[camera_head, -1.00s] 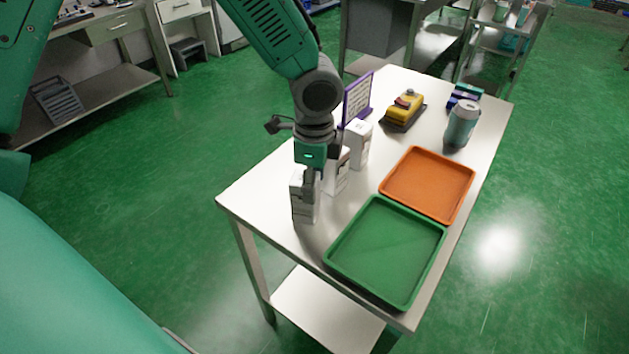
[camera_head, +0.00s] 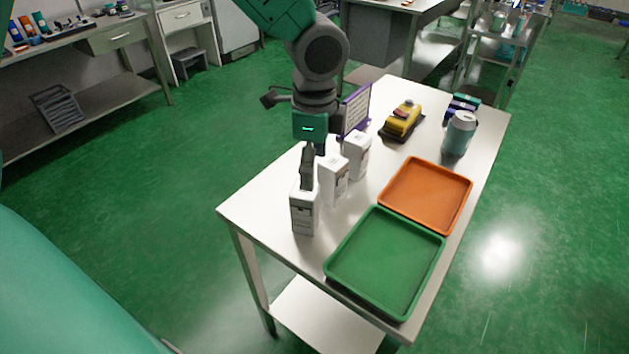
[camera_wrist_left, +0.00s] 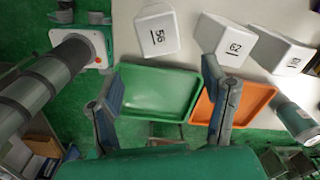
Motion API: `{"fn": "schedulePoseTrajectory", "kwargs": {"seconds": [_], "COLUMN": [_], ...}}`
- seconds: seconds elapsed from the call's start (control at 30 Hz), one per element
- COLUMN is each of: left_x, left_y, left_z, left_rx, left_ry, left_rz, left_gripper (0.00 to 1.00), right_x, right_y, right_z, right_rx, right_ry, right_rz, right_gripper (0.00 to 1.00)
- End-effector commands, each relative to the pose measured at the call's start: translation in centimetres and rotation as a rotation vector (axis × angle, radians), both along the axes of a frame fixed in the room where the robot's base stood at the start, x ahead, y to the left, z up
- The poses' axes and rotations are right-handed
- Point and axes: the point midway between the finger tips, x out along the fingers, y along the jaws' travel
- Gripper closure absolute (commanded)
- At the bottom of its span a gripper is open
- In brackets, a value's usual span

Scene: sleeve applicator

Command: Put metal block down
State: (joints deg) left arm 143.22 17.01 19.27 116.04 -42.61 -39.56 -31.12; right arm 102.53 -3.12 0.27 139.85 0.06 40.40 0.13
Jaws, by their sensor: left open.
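Three white upright blocks stand in a row on the table: the nearest (camera_head: 304,214), the middle one (camera_head: 334,184) and the far one (camera_head: 357,156). In the left wrist view the block marked 56 (camera_wrist_left: 157,36) is beside the one marked 62 (camera_wrist_left: 225,42), with the third (camera_wrist_left: 282,52) further right. My left gripper (camera_head: 308,184) is over the top of the nearest block, its fingers pointing down. In the wrist view its fingers (camera_wrist_left: 163,72) are spread wide with nothing between them.
A green tray (camera_head: 340,268) and an orange tray (camera_head: 428,196) lie empty at the table's right. A purple-framed sign (camera_head: 356,108), a yellow device (camera_head: 403,118), a grey-blue canister (camera_head: 459,134) and small dark boxes (camera_head: 463,103) stand further back.

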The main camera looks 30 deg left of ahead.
Motion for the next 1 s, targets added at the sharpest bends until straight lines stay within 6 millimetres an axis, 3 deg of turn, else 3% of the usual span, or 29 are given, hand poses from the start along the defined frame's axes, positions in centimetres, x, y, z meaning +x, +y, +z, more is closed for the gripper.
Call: {"fn": "schedulePoseTrajectory", "kwargs": {"seconds": [0.1, 0.3, 1.0], "left_x": [0.1, 0.1, 0.0], "left_y": [-0.1, -0.1, -0.1], "left_z": [2.3, 4.0, 4.2], "left_rx": [-0.001, -0.001, -0.001], "left_ry": [-0.003, 0.001, 0.002], "left_rz": [0.001, 0.002, 0.001], "left_gripper": [0.33, 0.33, 0.33], "right_x": [0.0, 0.0, 0.0], "right_y": [0.0, 0.0, 0.0], "right_z": [0.3, 0.4, 0.4], "right_rx": [0.0, 0.0, 0.0], "right_ry": [0.0, 0.0, 0.0], "right_rz": [0.0, 0.0, 0.0], "right_gripper": [0.6, 0.6, 0.6]}}
